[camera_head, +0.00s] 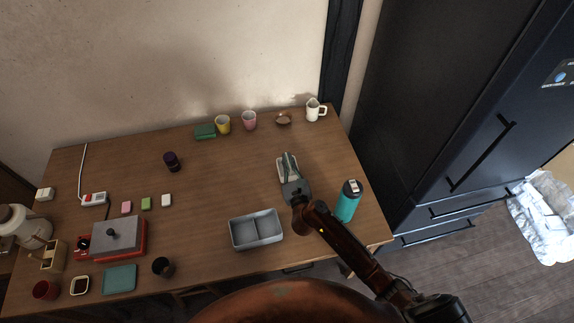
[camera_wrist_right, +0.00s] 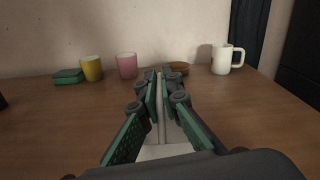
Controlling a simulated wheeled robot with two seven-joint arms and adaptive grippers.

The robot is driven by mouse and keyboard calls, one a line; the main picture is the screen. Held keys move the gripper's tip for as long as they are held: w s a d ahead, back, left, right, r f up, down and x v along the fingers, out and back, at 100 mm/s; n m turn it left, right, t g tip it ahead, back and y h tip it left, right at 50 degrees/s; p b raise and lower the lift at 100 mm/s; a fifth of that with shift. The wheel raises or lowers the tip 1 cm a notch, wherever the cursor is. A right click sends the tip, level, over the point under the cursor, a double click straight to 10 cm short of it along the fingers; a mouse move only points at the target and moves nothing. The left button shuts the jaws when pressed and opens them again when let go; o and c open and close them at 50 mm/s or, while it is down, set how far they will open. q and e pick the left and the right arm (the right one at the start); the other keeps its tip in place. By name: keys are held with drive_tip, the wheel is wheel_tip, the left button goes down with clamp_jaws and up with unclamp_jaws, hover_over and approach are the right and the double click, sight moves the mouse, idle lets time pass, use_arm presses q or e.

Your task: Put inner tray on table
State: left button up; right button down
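The inner tray (camera_head: 281,167) is a small pale tray lying behind the grey box, toward the back right of the table. My right gripper (camera_head: 289,163) is over it, with its fingers closed on a thin upright pale part in the middle of the tray. In the right wrist view the green-padded fingers (camera_wrist_right: 164,95) pinch this part, and the pale tray floor (camera_wrist_right: 165,151) shows below them. The tray is on or just above the wooden table (camera_head: 215,190); I cannot tell which. Most of the tray is hidden by my gripper. My left gripper is not in view.
A grey two-compartment box (camera_head: 256,242) stands near the front edge. A teal bottle (camera_head: 347,203) stands to the right of my right gripper. A pink cup (camera_head: 249,121), brown bowl (camera_head: 283,119) and white mug (camera_head: 314,110) line the back. The table's middle is clear.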

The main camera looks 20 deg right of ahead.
drive_tip(key=shift+s+f+b, duration=0.1)
drive_tip(key=shift+f+b, duration=0.2)
drive_tip(key=shift+f, duration=0.95)
drive_tip(key=shift+f, duration=0.2)
drive_tip(key=c, duration=2.2)
unclamp_jaws()
drive_tip(key=shift+o, duration=0.2)
drive_tip(key=shift+r, duration=0.1)
drive_tip(key=shift+s+r, duration=0.1)
drive_tip(key=shift+s, duration=0.05)
drive_tip(key=s, duration=0.4)
drive_tip(key=s+p, duration=0.1)
drive_tip(key=s, duration=0.2)
drive_tip(key=s+a, duration=0.1)
drive_tip(key=s, duration=0.3)
drive_tip(key=shift+s+p, duration=0.3)
drive_tip(key=shift+s, duration=0.05)
